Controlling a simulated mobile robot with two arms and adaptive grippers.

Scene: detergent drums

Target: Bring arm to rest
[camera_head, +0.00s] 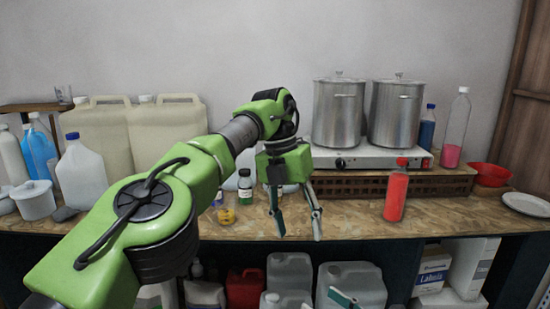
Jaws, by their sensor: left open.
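My left arm comes in from the lower left and reaches over the workbench. Its gripper (297,222) points down, open and empty, with its two fingers apart near the front edge of the bench. A red bottle (396,195) stands upright to the right of the gripper, apart from it. Teal pieces at the bottom edge (345,300) look like parts of my right gripper. Most of it is out of frame, so its state is unclear.
Two steel pots (338,115) stand on a hot plate (350,157) at the back. Large beige canisters (168,125) and a white jug (80,175) are at the left. A red bowl (490,175) and plate (527,205) are at the right.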

